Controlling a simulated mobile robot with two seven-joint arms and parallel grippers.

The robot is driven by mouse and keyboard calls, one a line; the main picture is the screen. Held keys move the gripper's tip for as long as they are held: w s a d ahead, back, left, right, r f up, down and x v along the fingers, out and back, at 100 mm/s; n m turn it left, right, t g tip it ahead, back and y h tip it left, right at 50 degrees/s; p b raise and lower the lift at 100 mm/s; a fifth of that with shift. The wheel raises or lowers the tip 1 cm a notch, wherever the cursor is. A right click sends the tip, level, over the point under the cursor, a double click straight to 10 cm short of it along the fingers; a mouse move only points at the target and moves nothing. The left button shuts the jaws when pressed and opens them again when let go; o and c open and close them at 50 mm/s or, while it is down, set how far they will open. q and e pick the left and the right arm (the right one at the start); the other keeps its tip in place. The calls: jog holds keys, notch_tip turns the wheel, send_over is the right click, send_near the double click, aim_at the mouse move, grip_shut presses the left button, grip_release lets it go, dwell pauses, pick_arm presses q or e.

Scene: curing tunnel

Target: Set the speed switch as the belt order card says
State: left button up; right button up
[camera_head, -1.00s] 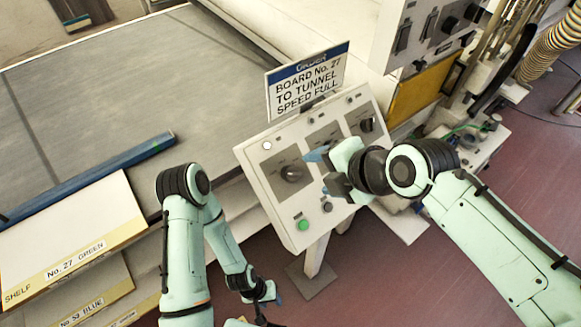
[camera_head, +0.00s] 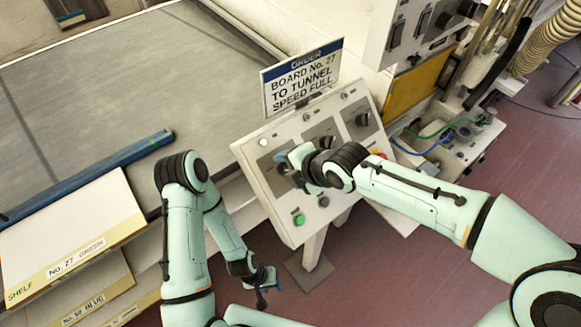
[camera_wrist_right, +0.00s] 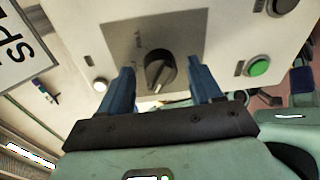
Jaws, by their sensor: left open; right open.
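The belt order card (camera_head: 303,78) stands behind the control panel (camera_head: 288,233) and reads "BOARD No. 27 TO TUNNEL SPEED FULL". The panel has three dark rotary switches. In the head view my right gripper (camera_head: 287,168) is at the left switch and mostly hides it. In the right wrist view a black rotary switch (camera_wrist_right: 160,72) on a grey plate shows between the blue fingers of my open right gripper (camera_wrist_right: 161,84). The plate's lettering is too small to read. My left gripper (camera_head: 265,286) is open and empty, low in front of the panel.
A green button (camera_head: 299,219) and a dark button (camera_head: 323,202) sit on the panel's lower part. Shelves with labelled boards (camera_head: 80,225) lie at the left, beside the grey belt (camera_head: 120,90).

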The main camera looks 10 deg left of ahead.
jog(key=c, duration=1)
jog(key=shift+c, duration=0.2)
